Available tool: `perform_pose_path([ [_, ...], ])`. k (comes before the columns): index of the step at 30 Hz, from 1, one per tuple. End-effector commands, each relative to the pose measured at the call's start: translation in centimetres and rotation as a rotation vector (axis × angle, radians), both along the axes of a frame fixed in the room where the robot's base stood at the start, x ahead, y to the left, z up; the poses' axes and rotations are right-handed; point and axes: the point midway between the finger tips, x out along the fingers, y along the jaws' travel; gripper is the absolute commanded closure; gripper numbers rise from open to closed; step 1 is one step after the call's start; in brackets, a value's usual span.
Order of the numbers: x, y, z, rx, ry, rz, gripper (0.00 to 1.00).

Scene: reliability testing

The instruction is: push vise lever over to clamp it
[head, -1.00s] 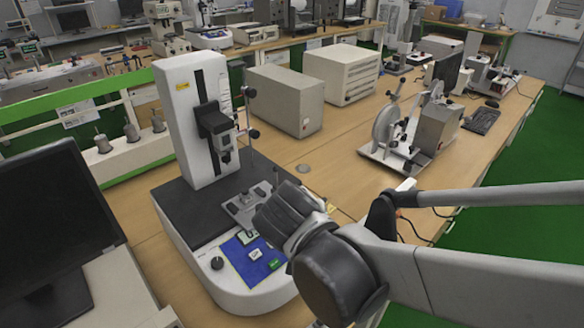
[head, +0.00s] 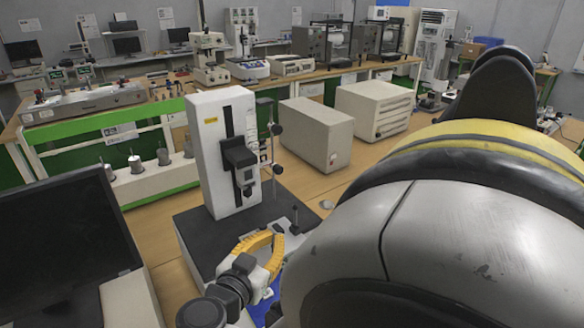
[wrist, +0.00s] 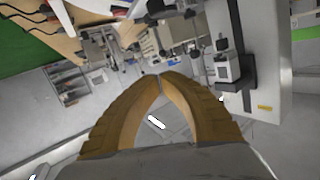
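The vise (head: 296,237) is a small metal fixture on the dark base plate of the white testing machine (head: 226,150). A small dark upright part with a knob (head: 295,215), possibly its lever, stands out of it. My gripper (head: 272,240) has yellow fingers and is just left of the vise, low over the plate. Whether it touches the vise is unclear. In the wrist view the fingertips (wrist: 159,77) meet, with only an empty gap between the curved fingers behind them. The vise and lever cannot be made out in the wrist view.
The machine's black head (head: 240,162) hangs above the plate, behind my gripper. A dark monitor (head: 65,250) stands at the left. Two beige boxes (head: 316,137) (head: 375,112) stand behind on the wooden bench. My large arm link covers the right side of the head view.

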Motion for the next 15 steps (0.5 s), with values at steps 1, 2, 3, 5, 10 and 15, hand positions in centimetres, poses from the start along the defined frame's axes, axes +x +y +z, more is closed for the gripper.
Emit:
perform_pose_path([
  [1,0.0,0.0,0.0,0.0,0.0,0.0,1.0],
  [2,0.0,0.0,0.0,0.0,0.001,0.0,1.0],
  [3,0.1,-0.1,0.0,0.0,0.001,-0.001,1.0],
  [5,0.3,-0.2,-0.1,0.0,0.001,-0.001,1.0],
  [10,2.2,-1.0,-0.6,0.0,0.001,-0.003,1.0],
  [15,5.5,-2.4,-1.4,0.0,0.002,-0.006,1.0],
])
